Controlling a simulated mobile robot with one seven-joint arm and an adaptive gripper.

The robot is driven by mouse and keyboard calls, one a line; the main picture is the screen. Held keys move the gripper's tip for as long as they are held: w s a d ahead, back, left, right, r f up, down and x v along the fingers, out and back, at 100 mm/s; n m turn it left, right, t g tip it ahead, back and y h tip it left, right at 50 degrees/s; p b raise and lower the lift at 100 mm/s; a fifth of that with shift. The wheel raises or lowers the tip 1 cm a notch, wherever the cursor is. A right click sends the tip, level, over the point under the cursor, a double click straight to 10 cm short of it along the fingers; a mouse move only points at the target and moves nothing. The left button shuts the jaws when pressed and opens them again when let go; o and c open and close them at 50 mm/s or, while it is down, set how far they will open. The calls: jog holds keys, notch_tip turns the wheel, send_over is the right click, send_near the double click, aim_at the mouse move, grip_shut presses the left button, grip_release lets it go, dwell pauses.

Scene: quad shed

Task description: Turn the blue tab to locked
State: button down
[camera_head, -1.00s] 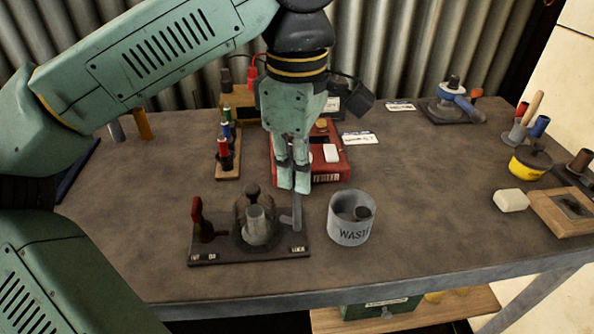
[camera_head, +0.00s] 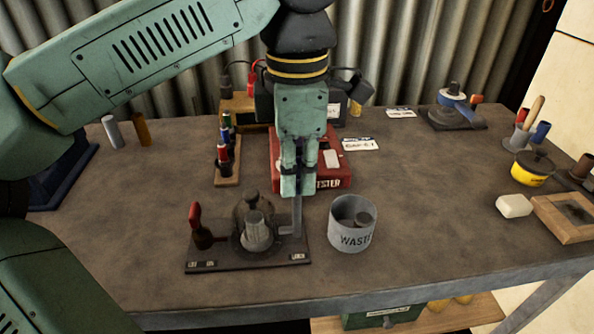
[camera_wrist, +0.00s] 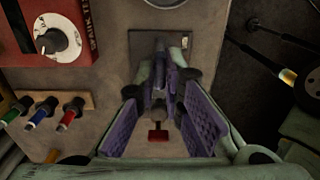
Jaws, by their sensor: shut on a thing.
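A front fixture, a dark base plate (camera_head: 220,260), carries a dull grey dome (camera_head: 253,225), a red-knobbed lever (camera_head: 195,222) at left and an upright blue-grey tab (camera_head: 297,215) at right. The tab looks more grey than blue here. A small label (camera_head: 298,256) lies at the plate's front right corner; its print is too small to read surely. My gripper (camera_head: 298,190) points down over the tab, shut on its upper end. In the wrist view the purple finger pads (camera_wrist: 160,110) close around a dark piece, which they partly hide.
A grey waste can (camera_head: 352,240) stands close to the right of the fixture. Another device with blue parts (camera_head: 452,97) stands at back right.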

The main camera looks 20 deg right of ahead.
jog(key=c, duration=1.7)
grip_release()
jog(key=shift+r, duration=0.1)
notch_tip(320, 180, up, 7)
jog(key=shift+r, duration=0.15)
